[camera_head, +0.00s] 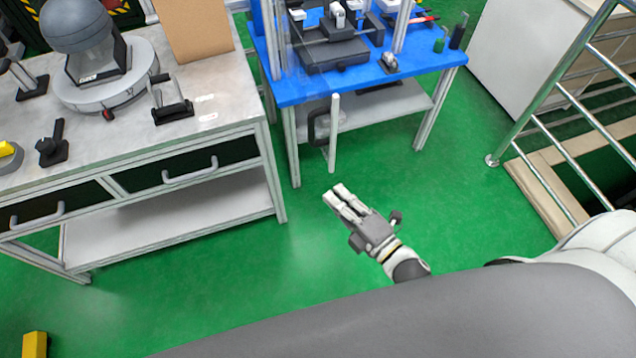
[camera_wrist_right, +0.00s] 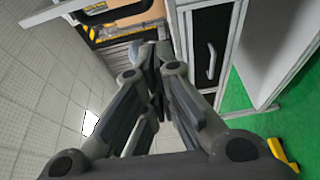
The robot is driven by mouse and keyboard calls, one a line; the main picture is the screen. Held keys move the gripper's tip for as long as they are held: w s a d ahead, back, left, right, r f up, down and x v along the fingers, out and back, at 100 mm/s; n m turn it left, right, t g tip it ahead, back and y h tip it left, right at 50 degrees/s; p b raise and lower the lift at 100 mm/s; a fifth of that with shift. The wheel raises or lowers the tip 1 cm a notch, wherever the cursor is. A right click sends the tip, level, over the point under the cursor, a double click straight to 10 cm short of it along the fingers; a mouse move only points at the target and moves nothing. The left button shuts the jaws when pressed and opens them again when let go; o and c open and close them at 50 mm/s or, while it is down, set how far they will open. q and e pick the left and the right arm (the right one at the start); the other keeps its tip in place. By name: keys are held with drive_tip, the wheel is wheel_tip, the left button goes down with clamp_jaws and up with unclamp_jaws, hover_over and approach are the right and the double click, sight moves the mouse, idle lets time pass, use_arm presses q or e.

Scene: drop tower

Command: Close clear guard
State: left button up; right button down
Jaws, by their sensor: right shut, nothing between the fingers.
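The clear guard seems to be the see-through panel at the front of the drop tower on the blue table. Its pale upright edge bar (camera_head: 334,135) and a dark handle (camera_head: 318,127) stick out in front of the table, so it appears swung open. The clear pane itself is hard to make out. My right gripper (camera_head: 335,194) is shut and empty, below the edge bar and apart from it in the head view. Its closed fingers (camera_wrist_right: 152,58) also show in the right wrist view, with no guard visible there. My left gripper is not in view.
The blue table (camera_head: 432,62) carries the tower's dark base (camera_head: 335,55) and small parts. A grey workbench (camera_head: 222,90) with drawers stands at the left. A metal railing (camera_head: 545,130) is at the right. Green floor (camera_head: 450,170) between them is clear.

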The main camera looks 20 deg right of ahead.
drive_tip(key=p+x, duration=0.2)
drive_tip(key=x, duration=0.8)
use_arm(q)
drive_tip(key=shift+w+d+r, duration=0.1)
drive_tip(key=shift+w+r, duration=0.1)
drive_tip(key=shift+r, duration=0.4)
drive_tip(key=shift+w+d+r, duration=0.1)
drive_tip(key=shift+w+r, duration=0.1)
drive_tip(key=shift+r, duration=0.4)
use_arm(e)
drive_tip(key=d, duration=0.3)
drive_tip(key=shift+w+d+r, duration=0.25)
drive_tip(key=shift+d+r, duration=0.05)
drive_tip(key=shift+d, duration=0.1)
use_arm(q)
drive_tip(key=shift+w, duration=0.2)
use_arm(e)
drive_tip(key=shift+d, duration=0.1)
